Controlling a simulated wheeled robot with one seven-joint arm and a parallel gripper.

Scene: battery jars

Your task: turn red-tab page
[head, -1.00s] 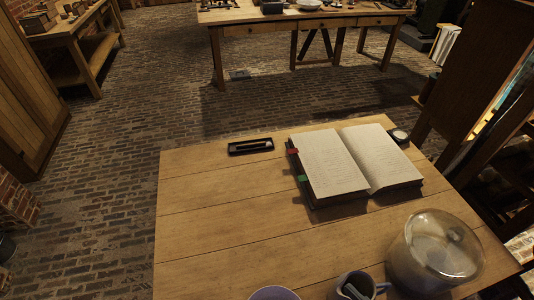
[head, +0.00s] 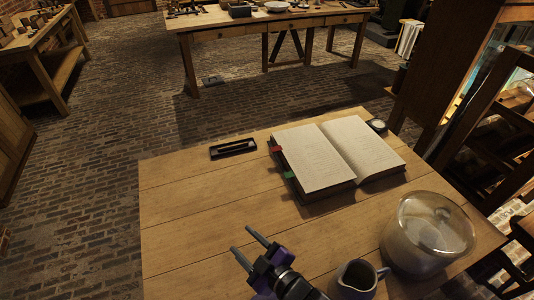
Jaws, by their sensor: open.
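An open book (head: 318,160) with written pages lies on the wooden table, in the right half of the head view. A red tab (head: 276,149) sticks out of its left edge near the top corner. A green tab (head: 289,174) sticks out lower on the same edge. My gripper (head: 245,246) is at the bottom of the view, over the front part of the table. Its two fingers are apart with nothing between them. It is well in front of the book and left of it, touching neither tab.
A glass dome (head: 430,228) stands at the table's right front, with a jug (head: 357,280) beside it. A dark pen tray (head: 233,148) lies left of the book, and a small round item (head: 377,125) sits at its far right corner. The table's left side is clear.

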